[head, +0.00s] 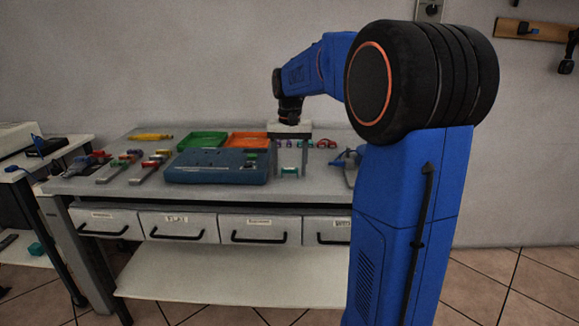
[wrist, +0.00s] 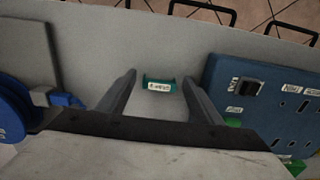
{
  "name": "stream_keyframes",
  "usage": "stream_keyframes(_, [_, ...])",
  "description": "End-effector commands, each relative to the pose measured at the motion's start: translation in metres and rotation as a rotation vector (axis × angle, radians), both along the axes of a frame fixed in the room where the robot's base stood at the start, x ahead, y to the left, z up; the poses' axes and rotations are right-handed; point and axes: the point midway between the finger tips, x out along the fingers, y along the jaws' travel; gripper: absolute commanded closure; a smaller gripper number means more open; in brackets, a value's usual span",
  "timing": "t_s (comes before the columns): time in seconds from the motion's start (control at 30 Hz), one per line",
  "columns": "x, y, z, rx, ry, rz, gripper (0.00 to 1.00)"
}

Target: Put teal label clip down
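The teal label clip (wrist: 159,85) has a white label on its face and shows between my gripper's fingers in the wrist view. In the head view the clip (head: 289,171) is small, near the front part of the grey bench top, below my gripper (head: 290,164). My gripper (wrist: 160,78) is open, with one finger on each side of the clip and a visible gap at both sides. The clip appears to rest on the bench top, though the exact contact is hard to see.
A blue panel (head: 205,172) with switches and slots stands just left of the clip in the head view. Green (head: 202,140) and orange (head: 249,140) trays lie behind it. A blue cable spool (wrist: 14,110) is on the other side. The bench edge is close to the clip.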

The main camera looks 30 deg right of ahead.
Motion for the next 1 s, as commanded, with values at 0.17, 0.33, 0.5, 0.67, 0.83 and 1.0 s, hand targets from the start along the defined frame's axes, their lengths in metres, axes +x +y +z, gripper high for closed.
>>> stream_keyframes(0.17, [0.0, 0.0, 0.0, 0.0, 0.0, 0.0, 0.4])
stream_keyframes(0.33, [0.0, 0.0, 0.011, 0.0, -0.002, 0.0, 0.4])
stream_keyframes(0.5, [0.001, 0.0, 0.039, -0.001, -0.003, 0.0, 0.4])
stream_keyframes(0.67, [0.001, 0.0, 0.071, -0.001, -0.003, 0.0, 0.4])
stream_keyframes(0.83, [0.0, 0.0, 0.1, 0.0, -0.002, 0.0, 0.4])
stream_keyframes(1.0, [0.0, 0.0, 0.117, -0.001, -0.001, 0.0, 0.4])
